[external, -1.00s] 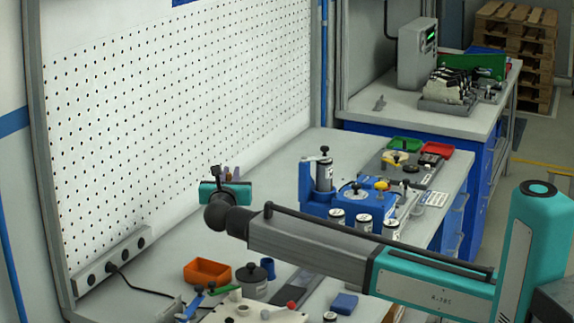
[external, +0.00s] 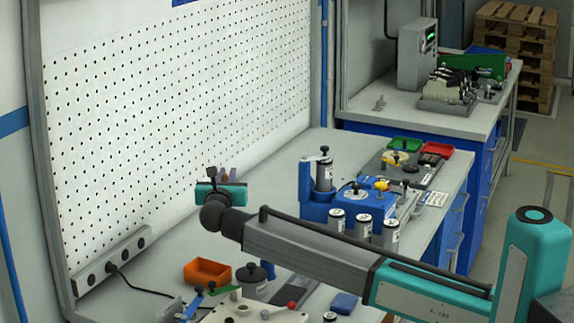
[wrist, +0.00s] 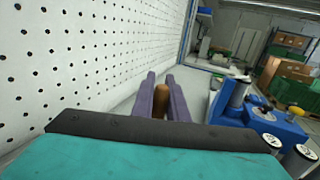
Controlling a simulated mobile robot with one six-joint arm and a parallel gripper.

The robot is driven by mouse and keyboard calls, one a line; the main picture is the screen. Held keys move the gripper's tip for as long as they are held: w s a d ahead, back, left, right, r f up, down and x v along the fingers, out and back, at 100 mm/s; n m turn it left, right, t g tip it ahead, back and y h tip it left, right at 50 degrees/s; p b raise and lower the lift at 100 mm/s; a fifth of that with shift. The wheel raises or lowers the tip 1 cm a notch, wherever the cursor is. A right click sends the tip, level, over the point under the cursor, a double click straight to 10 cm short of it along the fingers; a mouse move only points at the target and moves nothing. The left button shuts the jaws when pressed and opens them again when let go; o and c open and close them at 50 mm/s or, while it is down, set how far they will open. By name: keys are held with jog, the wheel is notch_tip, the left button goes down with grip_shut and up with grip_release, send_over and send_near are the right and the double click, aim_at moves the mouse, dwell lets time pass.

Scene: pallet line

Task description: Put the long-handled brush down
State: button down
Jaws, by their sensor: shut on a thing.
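My gripper (wrist: 161,78) has two purple fingers that reach forward beside the pegboard wall in the wrist view. They are shut on a brown, rounded piece between them, which I take to be the long-handled brush (wrist: 162,98). Only a short part of it shows; I cannot see its bristles or its far end. In the external view my gripper (external: 229,174) is small, just beyond the teal wrist, above the bench near the pegboard. The brush cannot be made out clearly there.
The grey bench (external: 165,250) runs along the white pegboard (external: 180,110). A blue fixture (external: 375,208) with several silver-and-black cylinders stands right of the gripper. An orange bin (external: 207,271) and a grey lidded pot (external: 257,276) stand nearer. Bare bench lies between pegboard and fixture.

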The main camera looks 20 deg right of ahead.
notch_tip(320, 180, down, 6)
jog(key=shift+p, duration=0.3)
jog(key=shift+f, duration=0.15)
jog(key=shift+f, duration=1.9)
jog(key=c, duration=1.7)
grip_release()
jog(key=shift+c, duration=0.2)
jog(key=v, duration=0.7)
jog(key=shift+s+b, duration=0.25)
jog(key=shift+b, duration=0.15)
jog(key=shift+a, duration=0.1)
